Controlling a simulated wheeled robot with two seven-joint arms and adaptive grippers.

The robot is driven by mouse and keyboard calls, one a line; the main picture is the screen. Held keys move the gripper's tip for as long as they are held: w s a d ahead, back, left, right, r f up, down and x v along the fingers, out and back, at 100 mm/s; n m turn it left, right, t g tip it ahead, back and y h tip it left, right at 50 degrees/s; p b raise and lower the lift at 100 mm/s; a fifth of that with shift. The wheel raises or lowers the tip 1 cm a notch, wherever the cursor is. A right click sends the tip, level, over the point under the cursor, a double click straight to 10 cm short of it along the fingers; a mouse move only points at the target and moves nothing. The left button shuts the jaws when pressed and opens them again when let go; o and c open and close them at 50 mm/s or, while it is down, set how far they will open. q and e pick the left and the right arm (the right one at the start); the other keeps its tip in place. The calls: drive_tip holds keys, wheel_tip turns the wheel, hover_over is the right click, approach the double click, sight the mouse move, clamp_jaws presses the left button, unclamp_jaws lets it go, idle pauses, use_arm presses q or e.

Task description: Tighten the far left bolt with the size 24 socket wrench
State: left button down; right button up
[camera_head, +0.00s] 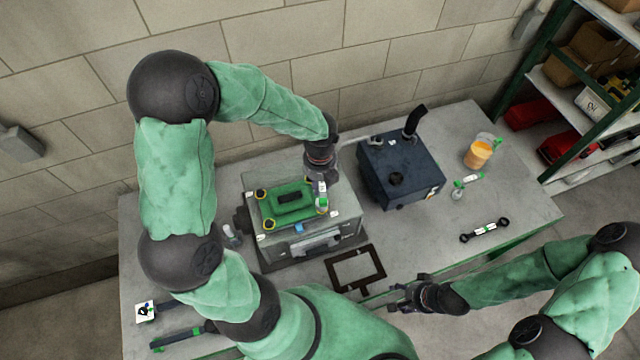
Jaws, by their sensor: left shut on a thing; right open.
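The engine block (310,243) stands on the table with a green cover (275,207) on top. Two bolts with yellow rings show at the cover's left corners, the far left bolt (261,194) and the near left bolt (269,225). My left gripper (320,182) is above the cover's right end, shut on an upright tool (321,200) with white and green parts, apparently the socket wrench; its size cannot be read. The tool and gripper hide the cover's right corners. My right gripper (408,293) is open and empty near the table's front edge.
A dark blue tank (398,172) with a black pipe stands right of the engine. An orange container (479,154), small green-and-white items (467,180) and a dark wrench (485,230) lie further right. A black square frame (355,268) lies in front. More tools (180,335) lie front left.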

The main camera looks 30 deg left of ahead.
use_arm(q)
drive_tip(key=n+b, duration=0.1)
drive_tip(key=n, duration=0.2)
drive_tip(key=shift+w+f+b, duration=0.1)
drive_tip(key=shift+b, duration=0.2)
drive_tip(key=n+b, duration=0.2)
drive_tip(key=n, duration=0.4)
drive_tip(key=shift+d+b, duration=0.15)
drive_tip(key=shift+b, duration=0.15)
drive_tip(key=n+b, duration=0.1)
drive_tip(key=n, duration=0.2)
drive_tip(key=shift+n, duration=0.3)
drive_tip(key=n+b, duration=0.2)
drive_tip(key=n, duration=0.2)
drive_tip(key=shift+w+d, duration=0.1)
drive_tip(key=n+b, duration=0.2)
drive_tip(key=n, duration=0.2)
drive_tip(key=shift+d+n, duration=0.1)
drive_tip(key=shift+n, duration=0.3)
drive_tip(key=n+b, duration=0.1)
drive_tip(key=n, duration=0.2)
drive_tip(key=n+b, duration=0.1)
drive_tip(key=n, duration=0.3)
drive_tip(key=shift+w+d+n, duration=0.1)
drive_tip(key=shift+n, duration=0.3)
drive_tip(key=n+b, duration=0.1)
drive_tip(key=n, duration=0.3)
